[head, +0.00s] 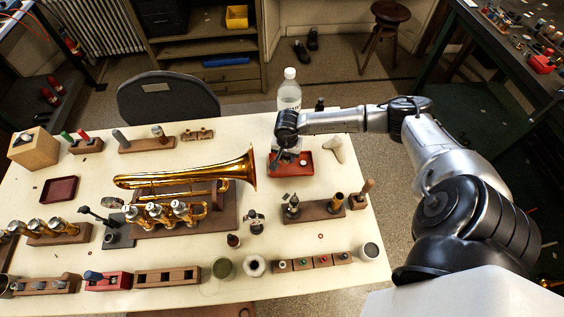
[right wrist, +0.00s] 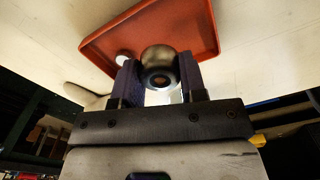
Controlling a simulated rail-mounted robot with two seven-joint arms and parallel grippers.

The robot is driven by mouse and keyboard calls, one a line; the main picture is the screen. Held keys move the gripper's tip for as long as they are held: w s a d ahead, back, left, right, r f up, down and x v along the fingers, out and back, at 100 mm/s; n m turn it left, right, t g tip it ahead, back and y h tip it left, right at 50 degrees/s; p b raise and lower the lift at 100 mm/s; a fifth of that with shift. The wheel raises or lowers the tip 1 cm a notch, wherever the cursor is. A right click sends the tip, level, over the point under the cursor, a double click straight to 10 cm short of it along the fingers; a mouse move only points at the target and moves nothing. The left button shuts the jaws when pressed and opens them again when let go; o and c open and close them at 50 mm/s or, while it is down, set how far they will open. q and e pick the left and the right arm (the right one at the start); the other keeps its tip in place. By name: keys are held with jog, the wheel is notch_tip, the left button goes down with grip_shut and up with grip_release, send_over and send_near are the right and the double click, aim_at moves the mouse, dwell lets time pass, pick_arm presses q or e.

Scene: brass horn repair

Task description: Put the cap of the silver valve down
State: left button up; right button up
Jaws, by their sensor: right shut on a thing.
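My right gripper (head: 281,158) points down at the small red tray (head: 307,169) near the far right of the table. In the right wrist view its two dark fingers are shut on the silver cap (right wrist: 158,57), a round metal piece with a dark hole facing the camera. The cap is over the red tray (right wrist: 110,38); I cannot tell whether it touches the tray floor. In the head view the gripper hides the cap. A small pale round piece (right wrist: 124,57) shows beside the left finger. My left gripper is not in view.
A clear bottle (head: 289,92) stands just behind the right gripper. A pale cone-shaped piece (head: 334,149) is right of the tray. The brass horn (head: 190,175) lies left of it. A wooden block (head: 314,211) with upright metal parts stands in front.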

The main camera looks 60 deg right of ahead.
aim_at(282, 166)
jog(key=shift+w+a+f, duration=0.15)
jog(key=shift+w+f, duration=0.4)
jog(key=shift+w, duration=0.35)
jog(key=shift+f, duration=2.05)
jog(key=shift+b, duration=0.35)
jog(key=shift+f, duration=0.15)
jog(key=o, duration=0.7)
jog(key=shift+o, duration=0.2)
